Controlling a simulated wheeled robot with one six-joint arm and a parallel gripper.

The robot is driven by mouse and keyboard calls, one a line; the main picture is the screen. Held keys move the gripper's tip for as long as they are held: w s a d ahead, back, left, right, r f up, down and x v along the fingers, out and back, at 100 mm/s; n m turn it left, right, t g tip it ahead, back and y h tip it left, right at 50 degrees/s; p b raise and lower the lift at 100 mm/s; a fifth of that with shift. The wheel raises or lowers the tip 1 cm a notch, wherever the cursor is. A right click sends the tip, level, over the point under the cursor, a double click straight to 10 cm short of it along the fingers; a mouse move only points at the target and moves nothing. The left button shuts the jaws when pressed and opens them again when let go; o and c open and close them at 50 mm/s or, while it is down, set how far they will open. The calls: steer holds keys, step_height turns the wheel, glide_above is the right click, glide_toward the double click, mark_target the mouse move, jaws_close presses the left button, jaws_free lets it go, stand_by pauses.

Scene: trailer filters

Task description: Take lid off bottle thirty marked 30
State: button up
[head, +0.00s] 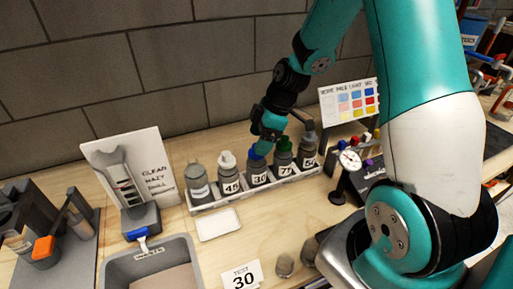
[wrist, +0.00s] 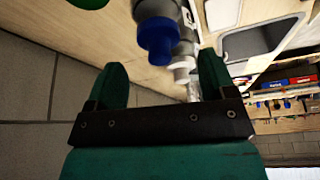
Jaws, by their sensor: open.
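Bottle thirty (head: 258,178) is a grey bottle with a label that reads 30, standing upright in a white rack (head: 230,203) with several others. Its blue lid (head: 254,153) is on top. My gripper (head: 263,143) is just above and behind the lid, partly covering it. In the wrist view, my gripper (wrist: 163,85) is open, with its two green fingers apart and nothing between the tips. The blue lid (wrist: 157,40) shows just beyond the fingertips, roughly between them. Whether a finger touches it I cannot tell.
The white-lidded bottle 45 (head: 230,183) and a green-lidded bottle (head: 284,163) stand close on either side. A shallow white tray (head: 218,224) lies in front, and a grey bin (head: 112,272) at front left. A dial gauge (head: 350,160) stands right of the rack.

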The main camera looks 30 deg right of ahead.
mark_target(252, 155)
steer(key=shift+x, duration=1.3)
steer(key=c, duration=1)
steer(key=shift+o, duration=0.2)
steer(key=shift+r, duration=0.1)
